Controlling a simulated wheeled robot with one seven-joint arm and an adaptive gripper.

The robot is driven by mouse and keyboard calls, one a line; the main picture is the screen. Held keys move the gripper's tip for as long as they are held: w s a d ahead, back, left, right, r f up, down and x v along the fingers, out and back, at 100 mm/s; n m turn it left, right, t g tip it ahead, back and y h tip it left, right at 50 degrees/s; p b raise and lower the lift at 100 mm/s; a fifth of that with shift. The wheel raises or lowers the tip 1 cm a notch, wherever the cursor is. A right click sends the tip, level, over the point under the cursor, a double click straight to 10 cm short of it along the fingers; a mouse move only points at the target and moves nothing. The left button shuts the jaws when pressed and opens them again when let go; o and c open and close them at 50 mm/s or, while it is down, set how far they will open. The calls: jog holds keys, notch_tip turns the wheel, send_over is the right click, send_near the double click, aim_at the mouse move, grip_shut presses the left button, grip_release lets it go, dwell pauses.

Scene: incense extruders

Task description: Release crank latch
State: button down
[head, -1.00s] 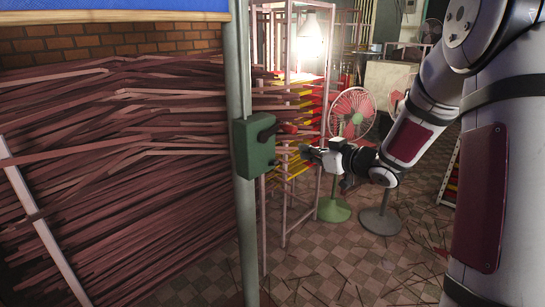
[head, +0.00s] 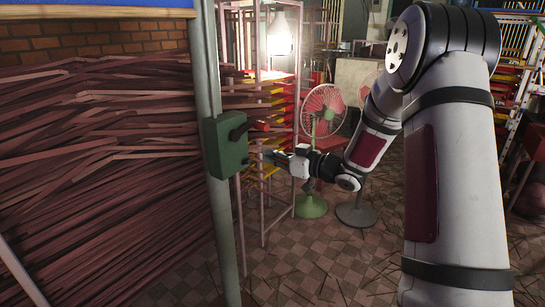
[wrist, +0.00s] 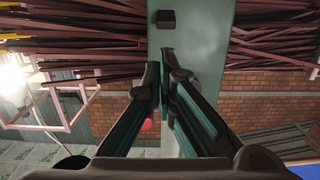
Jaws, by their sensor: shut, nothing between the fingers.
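A green box (head: 226,150) is fixed to a grey upright pole. On its right side it carries a black crank arm (head: 239,131) with a red handle (head: 261,126). Lower on that side is a small dark block (head: 246,162), possibly the latch; it also shows on the green face in the wrist view (wrist: 166,19). My gripper (head: 267,154) is just right of the box, below the red handle. In the wrist view my fingers (wrist: 160,65) are shut and empty in front of the green face. The red handle (wrist: 148,124) shows partly behind the left finger.
Bundles of long brown sticks (head: 100,180) fill the left side. A pink metal rack (head: 283,190) stands behind the gripper. A fan with a green base (head: 311,205) and another fan stand beyond it. The tiled floor in front of them has scattered sticks.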

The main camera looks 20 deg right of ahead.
aim_at(245, 150)
jog(key=x, duration=0.7)
jog(key=shift+f+b, duration=0.15)
jog(key=shift+b, duration=0.35)
